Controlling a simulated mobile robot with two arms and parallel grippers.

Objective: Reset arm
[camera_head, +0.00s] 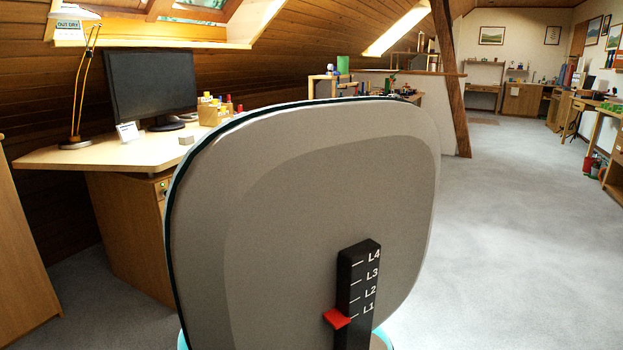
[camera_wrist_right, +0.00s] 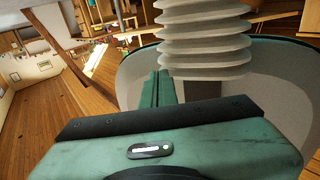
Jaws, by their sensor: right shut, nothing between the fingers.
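My right gripper (camera_wrist_right: 161,76) shows in the right wrist view. Its two narrow green fingers lie side by side, shut with nothing between them. They reach away from the wide green gripper housing at the bottom of that view. Neither gripper and no part of either arm shows in the head view. My left gripper is in no view.
A wooden desk (camera_head: 100,155) with a monitor (camera_head: 150,82), a lamp (camera_head: 88,75) and small blocks stands at left. A slanted timber brace (camera_head: 450,80) stands behind centre. Grey floor (camera_head: 520,240) at right is open. Wooden benches line the far right.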

